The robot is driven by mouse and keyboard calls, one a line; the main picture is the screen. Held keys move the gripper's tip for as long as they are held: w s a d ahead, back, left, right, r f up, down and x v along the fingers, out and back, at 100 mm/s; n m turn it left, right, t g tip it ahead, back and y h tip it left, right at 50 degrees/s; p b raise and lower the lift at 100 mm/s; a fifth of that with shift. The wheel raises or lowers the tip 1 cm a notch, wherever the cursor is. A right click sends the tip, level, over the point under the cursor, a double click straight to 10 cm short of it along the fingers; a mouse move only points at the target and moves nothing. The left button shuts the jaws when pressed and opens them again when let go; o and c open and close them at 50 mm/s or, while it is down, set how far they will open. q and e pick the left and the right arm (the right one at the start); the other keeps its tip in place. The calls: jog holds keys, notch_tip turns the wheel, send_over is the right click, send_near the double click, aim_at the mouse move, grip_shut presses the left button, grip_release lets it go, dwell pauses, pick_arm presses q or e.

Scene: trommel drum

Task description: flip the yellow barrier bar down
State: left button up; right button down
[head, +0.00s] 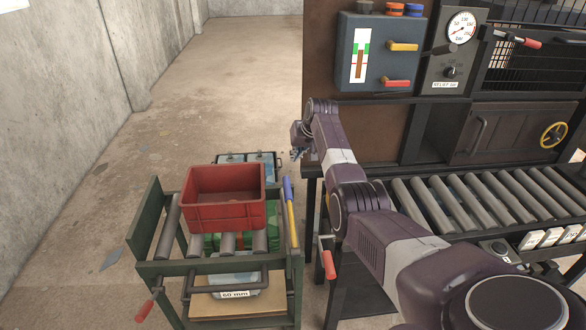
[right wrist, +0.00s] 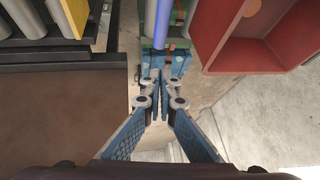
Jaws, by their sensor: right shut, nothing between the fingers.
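The yellow barrier bar (head: 291,222) with a blue grip end (head: 288,188) stands raised along the right side of the green roller cart (head: 146,237). The blue grip also shows in the right wrist view (right wrist: 172,28), just beyond the fingertips. My right gripper (head: 297,154) is shut and empty, beyond the bar's blue end and apart from it in the head view. Its closed fingers fill the middle of the right wrist view (right wrist: 160,78). Whether they touch the blue grip there is hard to tell. My left gripper is not in view.
A red crate (head: 225,213) sits on the cart's rollers, close left of the bar. The roller conveyor (head: 465,203) and a dark machine with a grey control box (head: 378,75) stand to the right. Open concrete floor (head: 230,90) lies behind the cart.

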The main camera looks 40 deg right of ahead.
jog(key=r, duration=0.3)
jog(key=shift+s+d, duration=0.2)
jog(key=shift+s, duration=0.05)
jog(key=shift+f, duration=0.1)
